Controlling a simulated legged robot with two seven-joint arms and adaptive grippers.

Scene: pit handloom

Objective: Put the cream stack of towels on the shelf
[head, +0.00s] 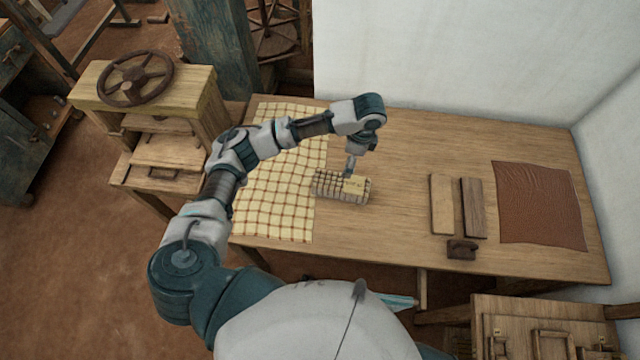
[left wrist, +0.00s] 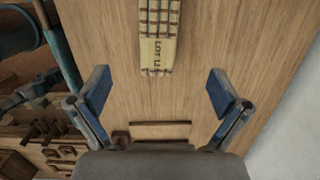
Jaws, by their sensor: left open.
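The cream stack of towels (head: 328,187), checked with dark lines, lies on the wooden table, by the right edge of a flat checked cloth. A pale paper band with printed letters wraps its right end. It shows at the top of the left wrist view (left wrist: 157,18), partly cut off. My left gripper (head: 349,171) is just above or behind the stack in the head view. In the left wrist view its fingers (left wrist: 158,84) are wide apart with nothing between them; the stack lies beyond the tips. My right gripper is not in view. I cannot tell which furniture is the shelf.
The checked cloth (head: 272,205) covers the table's left part. Two wooden boards (head: 457,206), a dark block (head: 461,249) and a brown leather sheet (head: 540,205) lie to the right. A press with a handwheel (head: 136,78) stands left; white walls bound the back and right.

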